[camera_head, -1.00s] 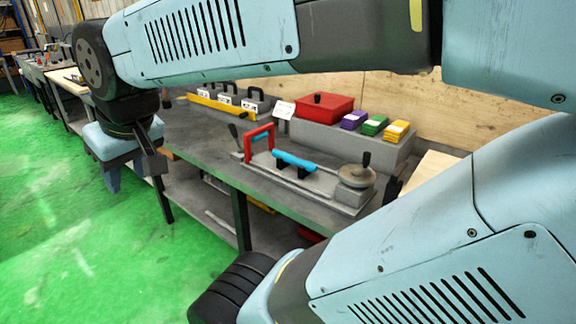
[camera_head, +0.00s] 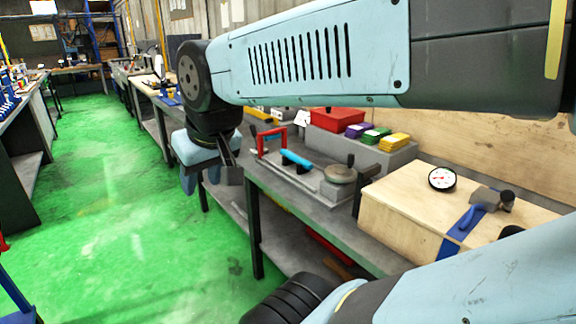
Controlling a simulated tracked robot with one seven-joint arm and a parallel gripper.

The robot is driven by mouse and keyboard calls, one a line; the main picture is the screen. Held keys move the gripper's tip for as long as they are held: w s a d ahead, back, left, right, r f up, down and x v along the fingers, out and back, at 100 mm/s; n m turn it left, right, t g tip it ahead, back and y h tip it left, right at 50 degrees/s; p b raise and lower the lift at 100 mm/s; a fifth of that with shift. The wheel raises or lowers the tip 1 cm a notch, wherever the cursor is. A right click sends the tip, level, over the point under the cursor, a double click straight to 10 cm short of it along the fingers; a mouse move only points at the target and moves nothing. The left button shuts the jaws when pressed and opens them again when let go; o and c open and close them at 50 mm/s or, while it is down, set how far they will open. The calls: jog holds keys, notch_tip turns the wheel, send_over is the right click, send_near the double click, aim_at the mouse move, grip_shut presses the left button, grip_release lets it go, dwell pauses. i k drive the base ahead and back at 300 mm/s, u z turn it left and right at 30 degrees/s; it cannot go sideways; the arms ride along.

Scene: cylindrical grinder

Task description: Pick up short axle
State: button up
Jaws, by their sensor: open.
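No part is clearly marked as the short axle. A bright blue cylinder (camera_head: 296,159) lies on a long grey fixture (camera_head: 310,180) on the bench; I cannot tell whether it is the short axle. The fixture has a red handle frame (camera_head: 262,145) at its left end and a round handwheel (camera_head: 340,174) at its right. My gripper (camera_head: 201,182) is open and points down beside the bench's front edge, over the green floor, left of the fixture and apart from it. I see nothing between its fingers.
A grey step behind the fixture carries a red bin (camera_head: 336,118) and purple, green and yellow blocks (camera_head: 393,142). A wooden box (camera_head: 410,200) at the right carries a dial gauge (camera_head: 442,178) and a blue-handled tool (camera_head: 480,205). Green floor (camera_head: 110,220) is clear at left.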

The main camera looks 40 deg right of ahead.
aim_at(307, 164)
jog(key=z, duration=1)
jog(key=i, duration=0.9)
jog(key=u, duration=0.1)
